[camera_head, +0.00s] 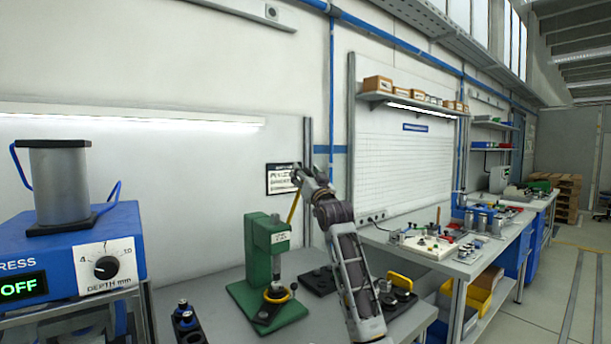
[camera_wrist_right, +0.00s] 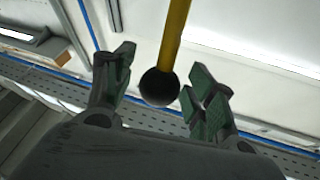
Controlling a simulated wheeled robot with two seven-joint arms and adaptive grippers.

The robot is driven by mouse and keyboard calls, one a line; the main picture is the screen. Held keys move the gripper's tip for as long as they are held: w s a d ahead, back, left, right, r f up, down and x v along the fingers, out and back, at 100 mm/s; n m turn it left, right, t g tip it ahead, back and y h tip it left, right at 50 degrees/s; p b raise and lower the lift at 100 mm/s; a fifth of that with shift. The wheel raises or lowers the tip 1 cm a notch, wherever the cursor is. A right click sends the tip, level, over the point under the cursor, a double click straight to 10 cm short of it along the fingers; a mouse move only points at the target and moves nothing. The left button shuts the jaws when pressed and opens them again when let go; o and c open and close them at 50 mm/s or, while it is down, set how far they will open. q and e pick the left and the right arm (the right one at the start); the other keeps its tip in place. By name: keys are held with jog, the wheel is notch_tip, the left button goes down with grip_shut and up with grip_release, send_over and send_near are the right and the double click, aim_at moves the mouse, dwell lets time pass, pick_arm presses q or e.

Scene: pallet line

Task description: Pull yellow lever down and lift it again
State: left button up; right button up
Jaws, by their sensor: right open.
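The yellow lever (camera_head: 293,208) rises from the green press (camera_head: 262,240) on the grey workbench and leans up towards my right gripper (camera_head: 297,172). In the right wrist view the yellow lever (camera_wrist_right: 174,35) ends in a black ball knob (camera_wrist_right: 159,87). The knob lies between the two open fingers of my right gripper (camera_wrist_right: 160,70), with a visible gap on each side. In the head view the knob is hard to make out at the gripper. My left gripper is not in view.
A blue press box (camera_head: 70,250) reading OFF, with a metal cylinder on top, stands at left. A yellow-handled part (camera_head: 401,281) sits right of my forearm. Another workbench extends right.

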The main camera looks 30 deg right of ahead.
grip_shut()
dwell(0.4)
